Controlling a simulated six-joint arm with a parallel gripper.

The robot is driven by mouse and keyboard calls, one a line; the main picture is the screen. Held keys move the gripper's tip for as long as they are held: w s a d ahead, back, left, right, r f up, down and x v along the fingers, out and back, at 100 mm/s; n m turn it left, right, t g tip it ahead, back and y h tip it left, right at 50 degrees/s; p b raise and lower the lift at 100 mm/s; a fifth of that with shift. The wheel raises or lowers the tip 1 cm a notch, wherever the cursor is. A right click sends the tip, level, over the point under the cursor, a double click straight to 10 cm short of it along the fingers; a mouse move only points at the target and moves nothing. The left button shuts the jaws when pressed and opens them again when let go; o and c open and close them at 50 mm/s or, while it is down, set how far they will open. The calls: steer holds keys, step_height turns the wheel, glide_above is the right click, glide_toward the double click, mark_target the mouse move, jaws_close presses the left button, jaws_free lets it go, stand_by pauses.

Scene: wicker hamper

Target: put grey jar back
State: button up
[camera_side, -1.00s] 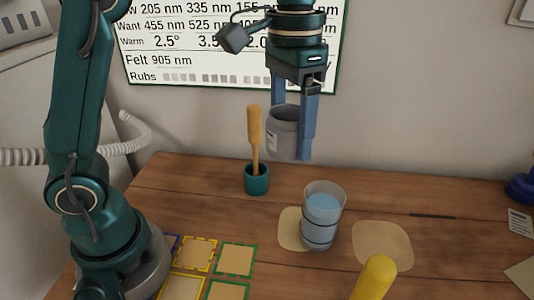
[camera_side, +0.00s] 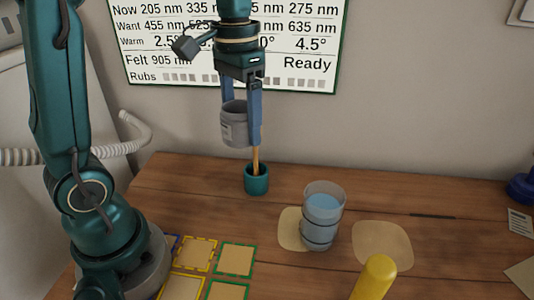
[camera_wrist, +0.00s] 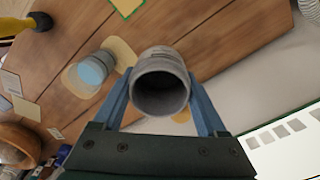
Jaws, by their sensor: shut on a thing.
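The grey jar (camera_side: 235,125) is held upright between the blue fingers of my gripper (camera_side: 242,120), in the air above the back of the table. It also shows in the wrist view (camera_wrist: 160,85), where I look into its open, dark mouth, with a finger on each side. In the side view, one finger partly covers the jar's right side. Near the table's front left lie square pads outlined in yellow (camera_side: 197,254) and green (camera_side: 236,259); the visible ones are bare.
A teal cup (camera_side: 256,180) holding a wooden-handled tool stands just below and right of the jar. A yellow rod (camera_side: 375,278) is at the front.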

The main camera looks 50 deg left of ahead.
steer(key=shift+s+f, duration=0.1)
steer(key=shift+f, duration=0.15)
